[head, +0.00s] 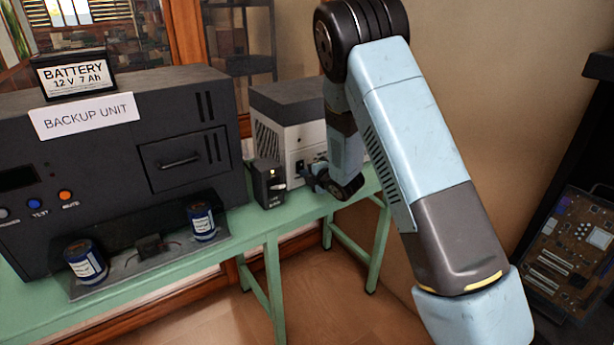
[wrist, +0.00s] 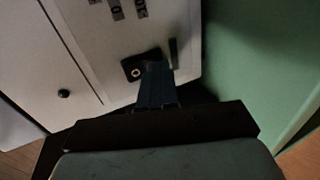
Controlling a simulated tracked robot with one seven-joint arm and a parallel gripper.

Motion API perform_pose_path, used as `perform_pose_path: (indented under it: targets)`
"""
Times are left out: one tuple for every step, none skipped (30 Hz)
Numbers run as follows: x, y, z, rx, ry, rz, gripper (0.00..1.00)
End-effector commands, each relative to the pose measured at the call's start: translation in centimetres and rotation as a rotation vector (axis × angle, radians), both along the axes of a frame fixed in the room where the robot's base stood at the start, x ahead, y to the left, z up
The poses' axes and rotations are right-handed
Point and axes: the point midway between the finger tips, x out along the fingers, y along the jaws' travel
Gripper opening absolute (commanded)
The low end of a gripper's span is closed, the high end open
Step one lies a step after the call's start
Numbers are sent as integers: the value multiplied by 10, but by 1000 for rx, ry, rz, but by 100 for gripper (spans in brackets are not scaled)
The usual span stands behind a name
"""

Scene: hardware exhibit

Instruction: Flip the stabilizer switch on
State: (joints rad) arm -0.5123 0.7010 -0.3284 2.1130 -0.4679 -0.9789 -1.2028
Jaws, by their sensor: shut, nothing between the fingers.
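The stabilizer appears to be the white box with a dark grey top (head: 290,101) on the green table, partly hidden behind my arm. Its pale front panel (wrist: 110,50) fills much of the wrist view. A small black switch plate with a light round mark (wrist: 137,72) sits on that panel; it shows as a dark spot in the head view (head: 300,165). My gripper (head: 310,178) is shut and empty, its fingertips (wrist: 154,70) right at the switch plate and covering part of it. I cannot tell whether they touch, or the switch's position.
A small black box (head: 268,184) stands just left of my gripper on the green table (head: 310,205). The large dark backup unit (head: 110,150) fills the table's left, with a battery (head: 75,75) on top and two blue cylinders in front. A circuit board (head: 570,255) is at right.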

Motion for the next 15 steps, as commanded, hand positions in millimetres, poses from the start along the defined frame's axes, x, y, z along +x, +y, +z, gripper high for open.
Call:
perform_pose_path:
  targets:
    - [0, 0, 0, 0, 0, 0, 0]
    - [0, 0, 0, 0, 0, 0, 0]
    - [0, 0, 0, 0, 0, 0, 0]
    - [0, 1, 0, 1, -1, 1, 0]
    - [0, 2, 0, 2, -2, 2, 0]
    - [-1, 5, -1, 5, -6, 6, 0]
    - [-1, 8, -2, 8, -10, 9, 0]
    - [-2, 12, -2, 14, -16, 14, 0]
    - [-2, 13, -2, 17, -20, 16, 0]
    - [-2, 12, -2, 16, -20, 14, 0]
    - [-2, 12, -1, 16, -20, 14, 0]
    - [-2, 12, -1, 16, -20, 14, 0]
    - [-2, 12, -1, 16, -20, 14, 0]
    - [-2, 12, -1, 15, -20, 15, 0]
    - [-2, 12, -1, 15, -20, 15, 0]
